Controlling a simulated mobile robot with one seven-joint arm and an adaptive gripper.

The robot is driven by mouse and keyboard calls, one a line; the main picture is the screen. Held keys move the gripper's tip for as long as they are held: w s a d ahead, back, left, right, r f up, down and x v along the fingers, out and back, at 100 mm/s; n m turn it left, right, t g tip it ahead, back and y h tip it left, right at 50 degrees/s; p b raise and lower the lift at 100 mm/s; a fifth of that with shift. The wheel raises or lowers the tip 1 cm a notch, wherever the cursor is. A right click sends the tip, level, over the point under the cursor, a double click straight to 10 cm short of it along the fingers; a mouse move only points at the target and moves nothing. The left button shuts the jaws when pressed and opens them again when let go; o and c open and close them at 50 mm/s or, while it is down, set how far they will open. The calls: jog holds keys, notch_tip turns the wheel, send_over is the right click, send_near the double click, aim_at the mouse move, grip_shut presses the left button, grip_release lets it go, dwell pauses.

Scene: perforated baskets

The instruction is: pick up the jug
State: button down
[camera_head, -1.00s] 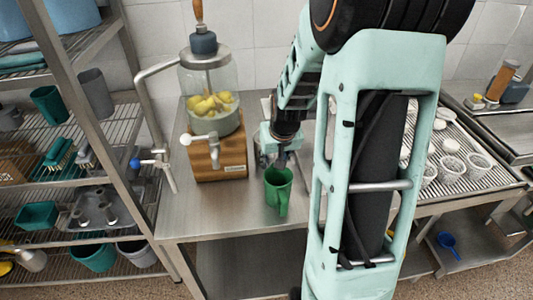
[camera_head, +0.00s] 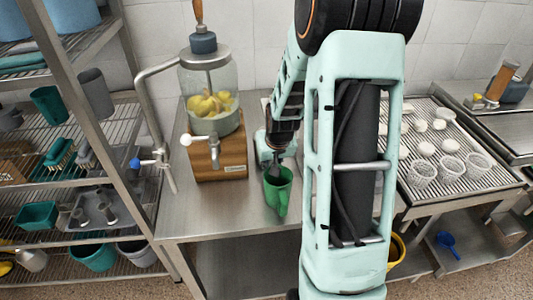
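The jug looks to be the green vessel (camera_head: 279,197) on the steel table, with its handle towards the camera. It stands near the table's front edge, right of the drink dispenser. My gripper (camera_head: 276,172) points down at the jug's mouth, and its tips are at or just inside the rim. The fingers are small and partly hidden by the jug and my wrist. I cannot tell whether they touch the jug wall or how far apart they are.
A glass drink dispenser (camera_head: 208,92) with yellow fruit stands on a wooden base to the left. A steel tap pipe (camera_head: 157,120) is beside it. White perforated baskets (camera_head: 450,168) are on the ribbed rack at right. A loaded wire shelf (camera_head: 120,172) is at far left.

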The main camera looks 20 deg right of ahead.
jog(key=shift+r, duration=0.1)
dwell(0.3)
jog(key=shift+r+p, duration=0.4)
jog(key=shift+r, duration=0.05)
jog(key=r+p, duration=0.1)
jog(key=r, duration=0.1)
jog(key=r+p, duration=0.1)
jog(key=shift+s+r+p, duration=0.25)
jog(key=shift+p, duration=0.05)
jog(key=s+r+p, duration=0.8)
jog(key=s, duration=0.5)
jog(key=shift+s+d+r, duration=0.2)
jog(key=shift+s+a, duration=0.1)
